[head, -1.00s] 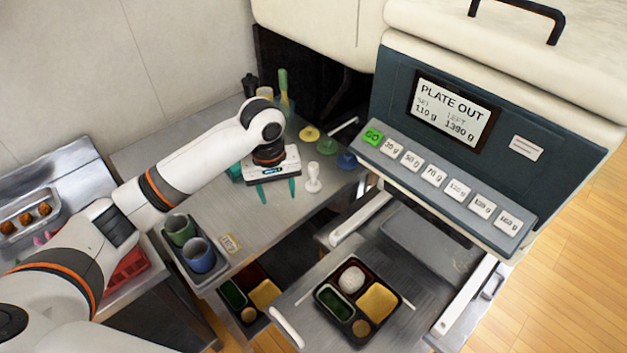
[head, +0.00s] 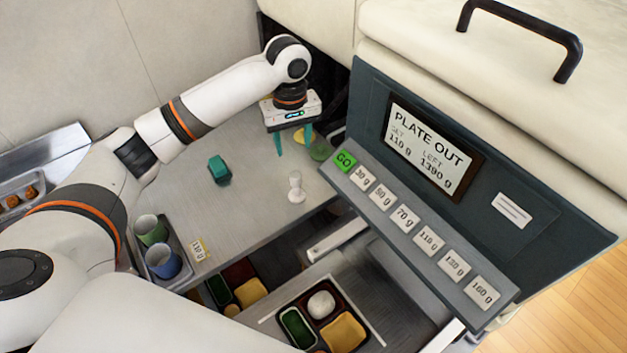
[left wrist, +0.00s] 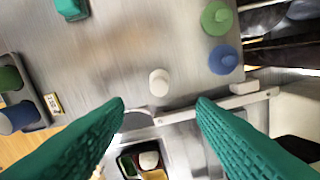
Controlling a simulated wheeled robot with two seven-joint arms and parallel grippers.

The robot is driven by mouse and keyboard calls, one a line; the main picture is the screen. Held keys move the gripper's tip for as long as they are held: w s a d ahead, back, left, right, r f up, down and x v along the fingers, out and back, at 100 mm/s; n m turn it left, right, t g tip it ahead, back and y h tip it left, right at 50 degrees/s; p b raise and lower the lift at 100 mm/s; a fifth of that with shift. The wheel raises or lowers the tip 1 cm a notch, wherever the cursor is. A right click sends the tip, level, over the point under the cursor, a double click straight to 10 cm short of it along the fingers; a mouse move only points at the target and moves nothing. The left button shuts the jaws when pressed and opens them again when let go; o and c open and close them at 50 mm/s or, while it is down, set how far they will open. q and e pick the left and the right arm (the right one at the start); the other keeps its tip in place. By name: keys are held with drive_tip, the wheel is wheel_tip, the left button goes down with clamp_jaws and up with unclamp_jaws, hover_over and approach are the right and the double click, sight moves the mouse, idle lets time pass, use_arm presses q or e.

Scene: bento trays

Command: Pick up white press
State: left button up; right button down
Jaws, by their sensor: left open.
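The white press (head: 296,187) stands upright on the steel counter in the head view, to the right of a teal block. It also shows in the left wrist view (left wrist: 159,82), seen from above, beyond the fingertips and near the counter's edge. My left gripper (head: 293,147) has teal fingers spread apart with nothing between them. In the head view it is above and behind the press, over the back of the counter. In the left wrist view the open fingers (left wrist: 161,101) lie on either side below the press. My right gripper is not in view.
A teal block (head: 219,169) lies left of the press. A tray with green (head: 151,230) and blue cups (head: 163,261) is front left. The machine's button panel (head: 420,229) is close on the right.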

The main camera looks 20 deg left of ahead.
sight(295, 174)
use_arm(q)
wheel_tip(295, 174, down, 2)
drive_tip(key=shift+f, duration=0.1)
drive_tip(key=f, duration=0.2)
drive_tip(key=f+p, duration=0.1)
drive_tip(key=shift+s+a+f, duration=0.2)
drive_tip(key=shift+s+f, duration=0.05)
drive_tip(key=shift+s, duration=0.05)
drive_tip(key=shift+f, duration=0.35)
drive_tip(key=shift+w+d+f, duration=0.1)
drive_tip(key=shift+w+f, duration=0.05)
drive_tip(key=shift+f, duration=0.15)
wheel_tip(295, 174, down, 5)
drive_tip(key=shift+d+r+p, duration=0.1)
drive_tip(key=shift+p, duration=0.55)
clamp_jaws()
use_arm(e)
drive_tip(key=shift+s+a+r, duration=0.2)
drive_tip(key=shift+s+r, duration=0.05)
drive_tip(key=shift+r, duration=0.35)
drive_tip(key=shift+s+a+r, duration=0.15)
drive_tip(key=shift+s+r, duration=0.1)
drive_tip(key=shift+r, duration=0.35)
